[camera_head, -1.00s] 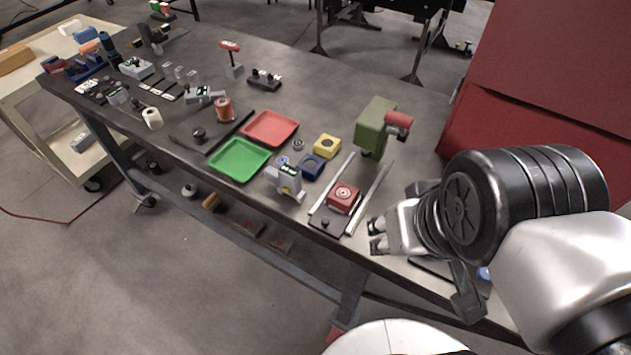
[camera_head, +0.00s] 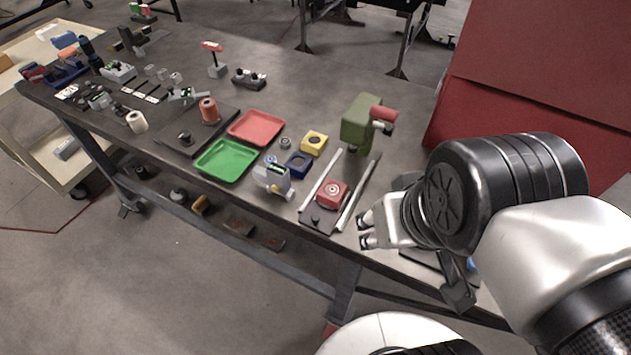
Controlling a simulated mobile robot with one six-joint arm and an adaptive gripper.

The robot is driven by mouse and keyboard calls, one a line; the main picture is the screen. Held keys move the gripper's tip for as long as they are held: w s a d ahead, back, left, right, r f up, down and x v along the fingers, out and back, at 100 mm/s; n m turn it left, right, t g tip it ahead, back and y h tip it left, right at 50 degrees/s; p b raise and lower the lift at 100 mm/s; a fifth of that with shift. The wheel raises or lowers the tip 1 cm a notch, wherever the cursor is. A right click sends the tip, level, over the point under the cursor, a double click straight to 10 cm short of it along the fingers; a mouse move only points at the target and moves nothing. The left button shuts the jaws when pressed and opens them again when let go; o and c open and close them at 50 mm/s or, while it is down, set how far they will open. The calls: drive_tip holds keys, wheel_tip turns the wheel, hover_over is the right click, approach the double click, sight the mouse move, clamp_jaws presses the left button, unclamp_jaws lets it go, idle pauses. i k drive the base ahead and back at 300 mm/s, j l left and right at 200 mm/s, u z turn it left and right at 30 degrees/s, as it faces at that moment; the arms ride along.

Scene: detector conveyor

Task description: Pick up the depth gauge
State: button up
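Several small grey instruments with green displays lie on the bench, and I cannot tell for sure which is the depth gauge. A flatter grey one (camera_head: 184,96) lies further back left, behind the orange spool. Another grey unit (camera_head: 118,72) sits at the far left. My gripper (camera_head: 364,231) is at the front edge of the bench, right of the rails with the red block. Its fingers are apart with nothing visible between them.
Green tray (camera_head: 226,161), red tray (camera_head: 257,127), blue block (camera_head: 298,165) and yellow block (camera_head: 314,143) lie mid-bench. The red block (camera_head: 331,192) sits between two rails. A green machine (camera_head: 361,118) stands behind. A red cabinet (camera_head: 540,80) is at right. The back middle of the bench is mostly clear.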

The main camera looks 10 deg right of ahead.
sight(276, 175)
drive_tip(key=i+j, duration=0.15)
drive_tip(key=j, duration=0.25)
drive_tip(key=i+j, duration=0.15)
drive_tip(key=j, duration=0.25)
drive_tip(key=i+j+z, duration=0.1)
drive_tip(key=j, duration=0.3)
drive_tip(key=i+j, duration=0.2)
drive_tip(key=j, duration=0.2)
drive_tip(key=i+j, duration=0.1)
drive_tip(key=j, duration=0.3)
